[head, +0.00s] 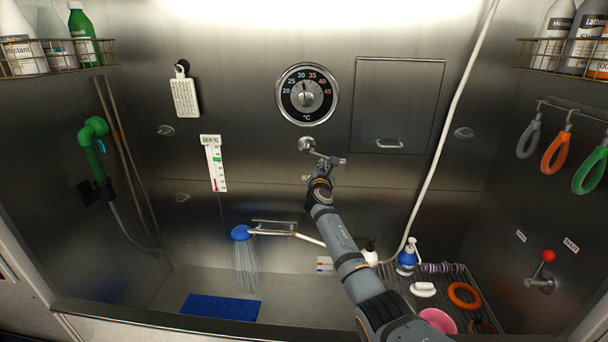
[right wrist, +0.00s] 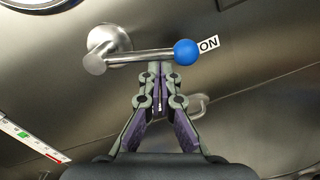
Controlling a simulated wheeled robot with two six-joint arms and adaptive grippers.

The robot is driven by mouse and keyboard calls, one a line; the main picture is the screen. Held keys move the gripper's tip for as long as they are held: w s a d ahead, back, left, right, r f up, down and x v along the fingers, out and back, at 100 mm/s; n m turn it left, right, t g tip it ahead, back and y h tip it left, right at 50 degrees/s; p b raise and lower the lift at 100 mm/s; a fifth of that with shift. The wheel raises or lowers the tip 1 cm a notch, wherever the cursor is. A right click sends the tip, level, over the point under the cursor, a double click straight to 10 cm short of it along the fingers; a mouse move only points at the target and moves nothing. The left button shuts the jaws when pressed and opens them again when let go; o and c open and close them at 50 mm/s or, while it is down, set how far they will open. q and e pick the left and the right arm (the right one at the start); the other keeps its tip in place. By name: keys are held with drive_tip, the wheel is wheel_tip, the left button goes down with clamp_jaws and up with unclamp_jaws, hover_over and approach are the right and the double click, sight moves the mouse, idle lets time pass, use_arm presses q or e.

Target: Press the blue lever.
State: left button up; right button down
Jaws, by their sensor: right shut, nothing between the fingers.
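The blue lever shows in the right wrist view as a metal bar (right wrist: 138,57) on a round wall mount, with a blue ball (right wrist: 186,52) at its right end. The bar lies nearly level, and a white ON label (right wrist: 208,43) is beside the ball. In the head view its round mount (head: 306,144) sits below the dial; I cannot make out the blue ball there. My right gripper (right wrist: 158,72) is shut and empty. Its fingertips are at the bar's lower edge, just left of the ball; I cannot tell whether they touch. My left gripper is not in view.
A red-knobbed lever (head: 548,256) is on the right wall. Water falls from the blue shower head (head: 241,233) near a blue mat (head: 220,306). A pale hose (head: 447,120) hangs right of my arm. A rack (head: 455,290) holds bottles and rings at lower right.

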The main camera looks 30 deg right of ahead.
drive_tip(key=shift+d+r, duration=0.2)
drive_tip(key=shift+r, duration=0.2)
idle(0.4)
